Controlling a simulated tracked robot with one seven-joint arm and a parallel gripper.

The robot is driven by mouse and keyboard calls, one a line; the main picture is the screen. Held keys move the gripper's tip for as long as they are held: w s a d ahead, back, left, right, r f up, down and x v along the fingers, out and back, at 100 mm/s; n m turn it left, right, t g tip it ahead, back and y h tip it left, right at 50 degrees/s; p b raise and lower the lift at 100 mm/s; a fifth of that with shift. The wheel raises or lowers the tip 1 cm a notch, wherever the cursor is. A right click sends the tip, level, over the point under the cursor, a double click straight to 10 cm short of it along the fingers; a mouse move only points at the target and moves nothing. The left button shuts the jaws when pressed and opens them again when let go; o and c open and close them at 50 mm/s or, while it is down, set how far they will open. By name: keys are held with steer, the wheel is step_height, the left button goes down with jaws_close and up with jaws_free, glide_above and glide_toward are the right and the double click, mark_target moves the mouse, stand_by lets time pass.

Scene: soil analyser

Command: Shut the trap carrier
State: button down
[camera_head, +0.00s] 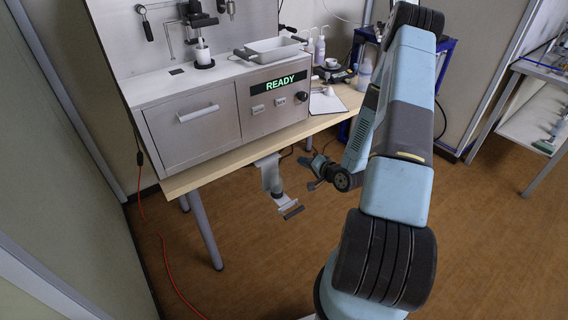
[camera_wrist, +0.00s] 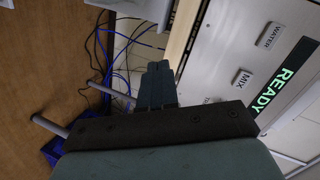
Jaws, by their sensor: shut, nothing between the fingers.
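What looks like the trap carrier (camera_head: 268,172) hangs below the front edge of the bench, under the analyser. It is a pale grey bracket with a short round part and a flat, dark-edged end piece (camera_head: 290,209) that sticks out into the room. A pale grey part at the top of the wrist view (camera_wrist: 145,9) may belong to it. My gripper (camera_head: 306,160) is just right of the carrier, below bench height and apart from it. In the wrist view, my gripper (camera_wrist: 158,68) has its fingers together and empty.
The analyser (camera_head: 190,125) stands on the wooden bench (camera_head: 230,155), its display reading READY. A bench leg (camera_head: 205,230) stands left of the carrier. A red cable (camera_head: 165,250) lies on the floor. Blue cables (camera_wrist: 105,70) hang behind my gripper. Open floor lies in front.

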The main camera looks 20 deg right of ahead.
steer(key=s+f+m+t, duration=0.4)
steer(key=s+f+m, duration=0.1)
steer(key=s+m, duration=0.1)
steer(key=x, duration=1.4)
steer(key=shift+w+a, duration=0.15)
steer(key=shift+a, duration=0.25)
steer(key=shift+w+d, duration=0.1)
